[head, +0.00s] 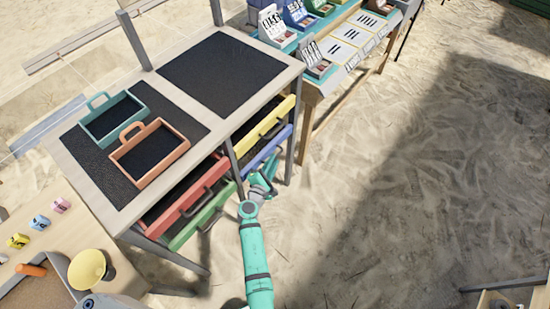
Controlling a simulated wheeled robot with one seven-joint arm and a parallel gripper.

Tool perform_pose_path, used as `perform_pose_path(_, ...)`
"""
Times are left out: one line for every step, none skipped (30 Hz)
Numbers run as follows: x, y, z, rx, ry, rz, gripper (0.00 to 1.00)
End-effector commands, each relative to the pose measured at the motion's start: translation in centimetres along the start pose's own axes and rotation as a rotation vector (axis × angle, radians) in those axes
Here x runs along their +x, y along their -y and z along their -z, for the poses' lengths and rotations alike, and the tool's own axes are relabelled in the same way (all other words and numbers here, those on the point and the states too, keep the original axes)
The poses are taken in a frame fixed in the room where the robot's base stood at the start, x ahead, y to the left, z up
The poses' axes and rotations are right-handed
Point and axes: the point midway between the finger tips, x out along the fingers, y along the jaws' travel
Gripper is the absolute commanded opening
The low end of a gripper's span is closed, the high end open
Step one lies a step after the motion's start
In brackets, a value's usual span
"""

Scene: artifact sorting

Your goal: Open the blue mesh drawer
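The blue drawer (270,149) is in the right column of the table's drawer unit, directly below the yellow drawer (265,124). Its front shows as a slanting blue band; its mesh and inside are mostly hidden from above. My gripper (263,180) is at the end of my teal arm, low in front of the blue drawer near its left end. The fingers are small and partly hidden by the wrist, so I cannot tell whether they are open or touch the drawer's handle.
Left of it are a red drawer (185,196) and a green drawer (202,217), both sticking out. A teal tray (115,119) and an orange tray (149,149) stand on the tabletop. A side table (311,90) with boxes stands behind. Sandy ground to the right is clear.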

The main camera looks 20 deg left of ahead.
Motion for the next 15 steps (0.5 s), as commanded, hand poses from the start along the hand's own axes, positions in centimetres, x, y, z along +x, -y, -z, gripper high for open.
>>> perform_pose_path(0.8,-0.1,0.0,0.000,0.000,0.000,0.17)
perform_pose_path(1.1,-0.1,0.0,0.000,0.000,-0.001,0.17)
perform_pose_path(1.6,-0.1,0.0,0.000,0.000,-0.001,0.17)
perform_pose_path(1.9,-0.1,0.0,0.000,0.000,-0.001,0.17)
perform_pose_path(2.1,-0.1,0.0,0.000,0.000,-0.001,0.17)
perform_pose_path(2.4,0.0,0.0,0.000,0.000,0.000,0.17)
perform_pose_path(2.6,0.0,0.0,0.000,-0.001,0.000,0.17)
perform_pose_path(2.7,0.0,0.0,0.000,-0.001,0.000,0.17)
perform_pose_path(2.9,0.0,0.0,0.001,-0.001,-0.001,0.17)
perform_pose_path(2.9,0.0,0.0,0.001,-0.001,-0.001,0.17)
perform_pose_path(3.0,0.0,0.0,0.001,-0.001,-0.001,0.17)
perform_pose_path(3.0,0.0,0.0,0.001,-0.001,-0.001,0.17)
perform_pose_path(3.0,0.0,0.0,0.001,-0.001,-0.001,0.17)
perform_pose_path(3.0,0.0,0.0,0.001,-0.001,-0.001,0.17)
perform_pose_path(3.0,0.0,0.0,0.001,-0.001,-0.001,0.17)
